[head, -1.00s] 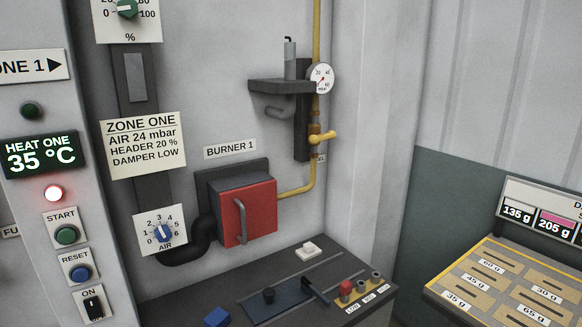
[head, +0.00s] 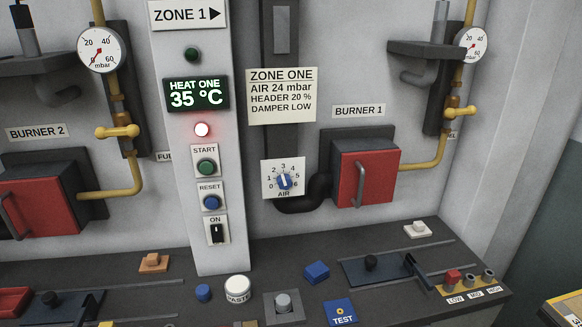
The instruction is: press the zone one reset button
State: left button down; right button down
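The zone one reset button is a round blue button (head: 211,202) on a white plate marked RESET, on the grey column under the ZONE 1 sign (head: 188,14). A green START button (head: 206,167) is above it and a black ON switch (head: 217,232) is below it. The display (head: 196,94) reads HEAT ONE 35 °C, and a lamp (head: 202,129) under it glows red-white. Neither of my grippers shows in the head view. Nothing covers the reset button.
Below the column, the dark bench holds a blue cylinder (head: 203,293), a white WASTE pot (head: 237,288), a grey button block (head: 283,303), a blue block (head: 317,272) and a blue TEST piece (head: 341,312). The red burner 1 box (head: 366,178) is to the right.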

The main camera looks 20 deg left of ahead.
aim_at(212, 202)
jog(key=u, duration=1.2)
